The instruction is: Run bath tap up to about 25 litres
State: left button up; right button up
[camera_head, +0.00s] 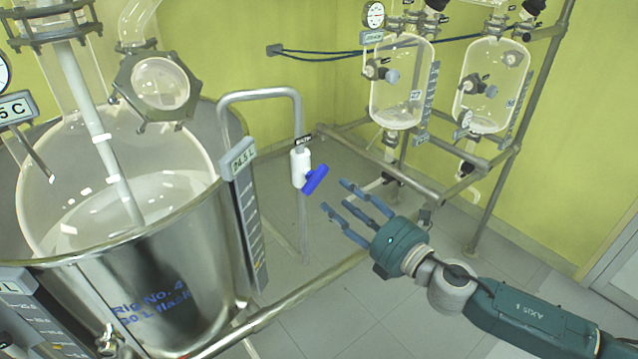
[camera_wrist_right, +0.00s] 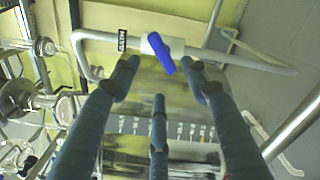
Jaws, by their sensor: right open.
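The bath tap has a white body (camera_head: 299,165) on a grey pipe, with a blue lever (camera_head: 316,180) set slantwise to the pipe. The small label above it seems to read BATH. In the right wrist view the blue lever (camera_wrist_right: 163,55) lies between and beyond my fingers, slanting across the pipe. My right gripper (camera_head: 345,200) is open and empty, just right of and below the lever, apart from it in the head view. A display (camera_head: 239,158) on the bath's level gauge appears to read 24.5 L. The metal bath (camera_head: 180,270) holds a large glass flask (camera_head: 130,150). My left gripper is out of view.
A metal frame rail (camera_head: 300,292) runs below the tap. Two glass vessels (camera_head: 402,85) (camera_head: 491,85) hang on a rack at the back right. Tiled floor (camera_head: 400,310) is open below my right arm.

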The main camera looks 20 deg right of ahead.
aim_at(319, 179)
jog(key=p+x, duration=0.2)
jog(key=x, duration=0.7)
jog(key=c, duration=1.1)
jog(key=m+p, duration=0.1)
jog(key=m, duration=0.2)
jog(key=shift+d+r+m, duration=0.1)
jog(key=shift+m, duration=0.2)
jog(key=shift+d+m+p, duration=0.1)
jog(key=shift+m+p, duration=0.3)
jog(key=shift+m, duration=1.6)
jog(key=o, duration=1.1)
